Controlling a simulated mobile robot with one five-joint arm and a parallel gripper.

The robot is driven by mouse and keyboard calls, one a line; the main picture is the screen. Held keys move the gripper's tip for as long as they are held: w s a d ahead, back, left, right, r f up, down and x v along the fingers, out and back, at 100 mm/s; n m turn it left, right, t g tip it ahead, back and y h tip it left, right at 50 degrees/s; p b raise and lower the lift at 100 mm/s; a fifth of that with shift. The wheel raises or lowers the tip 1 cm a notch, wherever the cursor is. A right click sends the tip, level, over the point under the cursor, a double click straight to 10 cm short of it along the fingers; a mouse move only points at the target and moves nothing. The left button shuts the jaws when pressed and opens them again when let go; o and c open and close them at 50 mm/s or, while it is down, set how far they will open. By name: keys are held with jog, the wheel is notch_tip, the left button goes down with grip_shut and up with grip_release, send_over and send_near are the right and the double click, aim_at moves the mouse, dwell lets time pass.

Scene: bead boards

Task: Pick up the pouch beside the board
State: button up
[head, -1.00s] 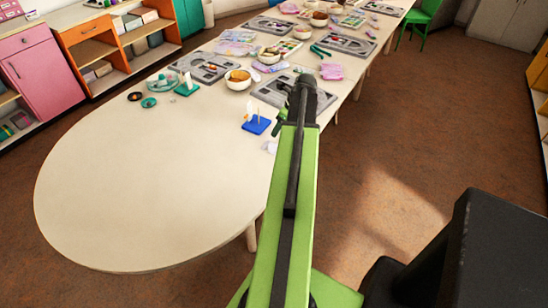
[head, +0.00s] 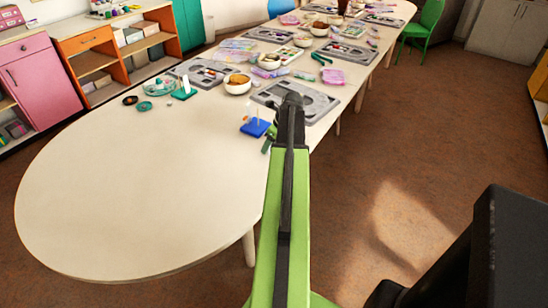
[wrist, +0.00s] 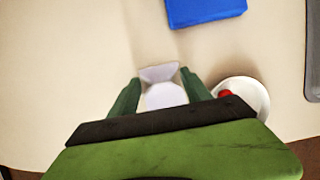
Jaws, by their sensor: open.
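A small pale, whitish pouch (wrist: 163,92) with a flared top lies on the cream table in the wrist view, between the two dark green fingers of my gripper (wrist: 160,78). The fingers stand apart on either side of it; I cannot tell whether they touch it. Its lower part is hidden behind my gripper body. In the head view my arm hides the pouch, and a green finger (head: 267,144) shows low by the table edge. The grey board (head: 296,99) lies just beyond my arm; its edge also shows at the right of the wrist view (wrist: 313,50).
A blue stand (head: 255,128) is close by, also in the wrist view (wrist: 205,10). A white bowl with something red (wrist: 246,94) sits right beside my right finger. More boards, bowls and bags lie farther along. The near left table (head: 130,200) is clear.

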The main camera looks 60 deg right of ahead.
grip_shut()
jog(key=shift+r, duration=0.1)
jog(key=shift+r+p, duration=0.5)
jog(key=shift+p, duration=0.05)
notch_tip(320, 180, up, 4)
jog(key=p, duration=0.4)
jog(key=shift+r, duration=0.1)
jog(key=s+d+r+p, duration=0.2)
jog(key=d+p, duration=0.1)
jog(key=d, duration=0.2)
jog(key=s+d+r+p, duration=0.2)
jog(key=d+r+p, duration=0.1)
jog(key=d, duration=0.2)
jog(key=shift+s+d+r, duration=0.35)
